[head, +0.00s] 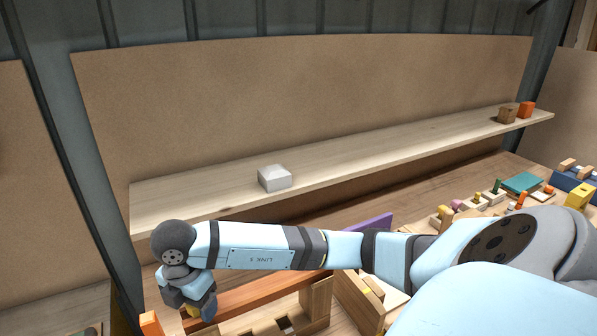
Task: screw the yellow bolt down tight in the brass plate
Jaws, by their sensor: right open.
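My right arm reaches across the picture from the right, and its gripper (198,309) hangs down at the lower left. It is open; its fingertips are small and partly hidden by the wrist. A small patch of yellow (192,311) shows beside the fingers, and I cannot tell whether it is the yellow bolt or whether the fingers touch it. I cannot make out the brass plate. My left gripper is not in view.
A curved wooden shelf (380,148) runs along the back panel, bearing a white block (274,178), a brown block (506,115) and an orange block (526,109). A long reddish-brown beam (265,291) and wooden blocks (317,299) lie near the gripper. Several coloured pieces crowd the right.

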